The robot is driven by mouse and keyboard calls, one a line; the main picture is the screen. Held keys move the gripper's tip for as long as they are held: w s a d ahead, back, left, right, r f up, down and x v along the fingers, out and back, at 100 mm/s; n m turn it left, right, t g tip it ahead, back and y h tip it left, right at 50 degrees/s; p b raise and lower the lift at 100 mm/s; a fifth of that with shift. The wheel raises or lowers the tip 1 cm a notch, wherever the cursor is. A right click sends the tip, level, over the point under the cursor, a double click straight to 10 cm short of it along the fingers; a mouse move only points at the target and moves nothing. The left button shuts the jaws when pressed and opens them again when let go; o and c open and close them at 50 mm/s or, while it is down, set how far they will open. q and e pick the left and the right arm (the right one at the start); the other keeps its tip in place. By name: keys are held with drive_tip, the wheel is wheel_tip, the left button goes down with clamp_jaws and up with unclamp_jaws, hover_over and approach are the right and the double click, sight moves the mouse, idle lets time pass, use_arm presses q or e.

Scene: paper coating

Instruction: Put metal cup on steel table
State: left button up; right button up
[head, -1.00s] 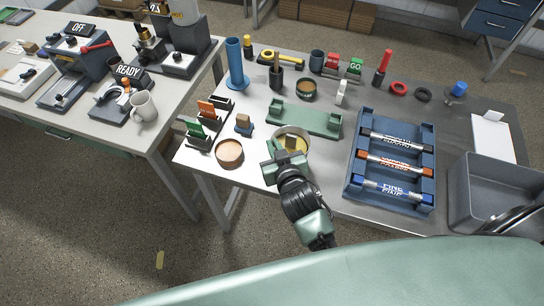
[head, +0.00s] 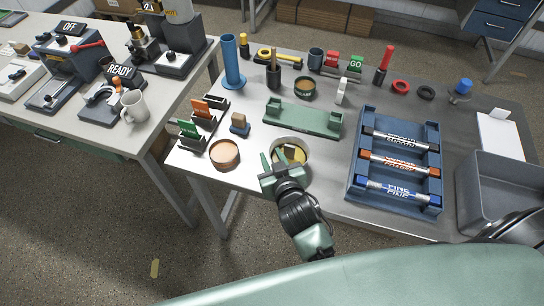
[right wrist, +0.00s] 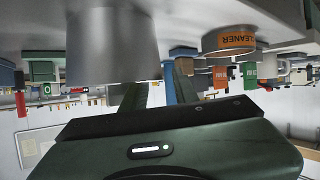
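The metal cup (head: 304,160) stands upright on the steel table (head: 335,190), with yellowish contents and a small brown block showing inside it. In the right wrist view, which is upside down, its smooth grey wall (right wrist: 108,45) fills the upper left. My right gripper (head: 271,160) is at the cup's near left rim. Its fingers (right wrist: 160,95) are apart; one seems to dip inside the rim and the other stands outside the wall. A gap shows between them, and I see no grip on the wall. My left gripper is not in view.
Left of the cup is an orange-brown round container (head: 225,155). A green cradle (head: 303,119) lies behind it. A blue rack of labelled tubes (head: 352,182) stands right, with a grey bin (head: 480,195) beyond. Bare table lies between cup and rack.

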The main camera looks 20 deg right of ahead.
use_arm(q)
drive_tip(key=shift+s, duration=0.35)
use_arm(e)
drive_tip(key=shift+d, duration=0.1)
